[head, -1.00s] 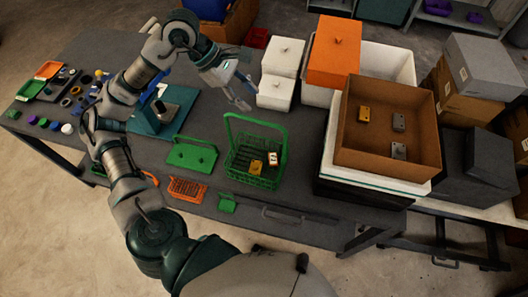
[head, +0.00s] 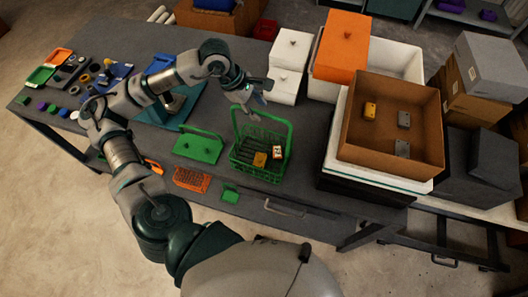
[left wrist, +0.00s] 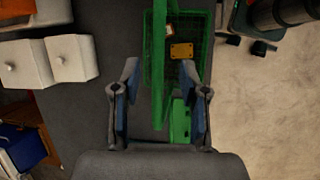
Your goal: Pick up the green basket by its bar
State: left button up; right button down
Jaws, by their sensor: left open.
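The green basket (head: 262,171) stands upright on the dark table, with its bar (head: 262,117) arched above it. A yellow part (head: 259,159) and a white-and-orange part (head: 277,152) lie inside it. My left gripper (head: 252,113) is open and empty above the basket, close to the left part of the bar. In the left wrist view the bar (left wrist: 158,65) runs between the open fingers of the gripper (left wrist: 160,100), with a gap on both sides. Whether the bar is at fingertip depth I cannot tell. My right gripper is not in view.
A green plate with a handle (head: 198,147) lies left of the basket, and a small orange basket (head: 192,180) is in front of it. White boxes (head: 285,80) stand behind. A brown tray (head: 390,125) on stacked bins rises to the right.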

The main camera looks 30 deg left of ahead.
aim_at(261, 113)
pick_arm(q)
jog(key=x, duration=0.2)
jog(key=p+x, duration=0.1)
jog(key=shift+w+a+f, duration=0.2)
jog(key=shift+f, duration=0.1)
jog(key=shift+a+f, duration=0.2)
jog(key=shift+f, duration=0.05)
jog(key=shift+a, duration=0.15)
jog(key=shift+d, duration=0.65)
jog(key=shift+d+b, duration=0.2)
jog(key=shift+b, duration=0.1)
jog(key=shift+a+f, duration=0.15)
jog(key=shift+a, duration=0.2)
jog(key=shift+a+f, duration=0.1)
jog(key=shift+a, duration=0.25)
jog(key=shift+d, duration=0.4)
jog(key=shift+c, duration=0.2)
jog(key=shift+d, duration=0.15)
grip_shut()
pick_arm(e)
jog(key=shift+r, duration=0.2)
